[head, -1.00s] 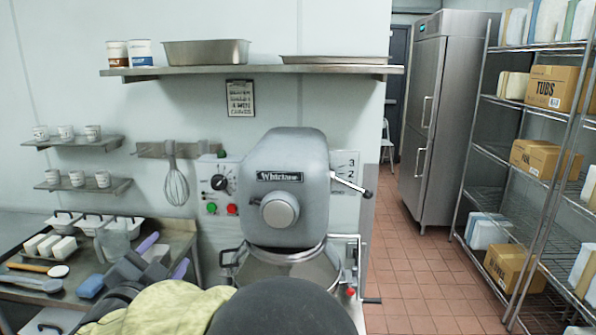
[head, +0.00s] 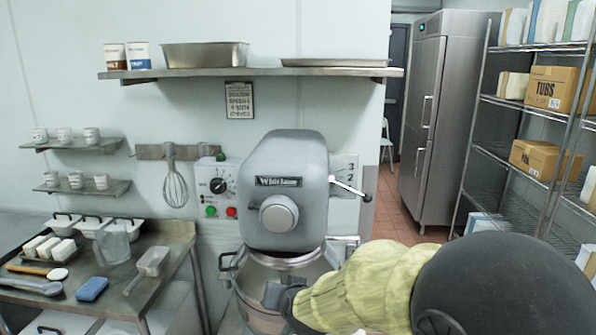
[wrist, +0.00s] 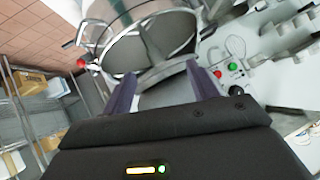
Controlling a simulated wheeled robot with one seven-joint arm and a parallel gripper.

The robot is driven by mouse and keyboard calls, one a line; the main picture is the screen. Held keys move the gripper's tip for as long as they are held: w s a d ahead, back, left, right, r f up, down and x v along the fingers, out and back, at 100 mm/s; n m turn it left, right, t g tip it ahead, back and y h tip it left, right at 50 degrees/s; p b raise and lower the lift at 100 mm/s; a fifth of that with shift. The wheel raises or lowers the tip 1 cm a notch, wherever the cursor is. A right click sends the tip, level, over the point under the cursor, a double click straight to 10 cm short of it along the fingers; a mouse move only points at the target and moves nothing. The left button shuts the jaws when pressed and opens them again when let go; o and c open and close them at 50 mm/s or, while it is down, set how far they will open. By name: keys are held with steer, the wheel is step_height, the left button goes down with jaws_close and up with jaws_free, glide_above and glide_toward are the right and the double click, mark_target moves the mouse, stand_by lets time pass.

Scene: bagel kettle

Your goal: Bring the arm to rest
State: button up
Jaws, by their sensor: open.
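My gripper (wrist: 163,90) shows in the wrist view with its two purple-grey fingers spread apart and nothing between them. In the head view my gripper (head: 274,295) is a small dark shape in front of the mixer bowl, partly hidden by my yellow-green sleeved arm. The grey mixer (head: 285,180) stands behind it. Its steel bowl (head: 255,275) is below the mixer head, and the bowl (wrist: 150,45) also shows tilted in the wrist view. I cannot tell whether the gripper touches the bowl.
A steel table (head: 180,245) at left holds a scoop (head: 150,262), a blue sponge (head: 92,288), white blocks and tubs. A whisk (head: 174,185) hangs on the wall. A wire rack (head: 515,105) with boxes stands at right. Some tiled floor (head: 400,210) is clear before the fridge.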

steer(key=s+d+f+g+h, duration=0.1)
steer(key=s+d+f+g, duration=0.1)
steer(key=s+d, duration=0.3)
steer(key=s+d+f+g+h, duration=0.1)
steer(key=s+d+f+g, duration=0.2)
steer(key=s+d, duration=0.3)
steer(key=s+d+f+n+g+h, duration=0.1)
steer(key=s+d+f+g, duration=0.1)
steer(key=s+d+f, duration=0.2)
steer(key=s+d, duration=0.2)
steer(key=d, duration=0.1)
steer(key=shift+s+g+p, duration=0.15)
steer(key=shift+g+p, duration=0.15)
steer(key=shift+g, duration=0.1)
steer(key=shift+c, duration=0.2)
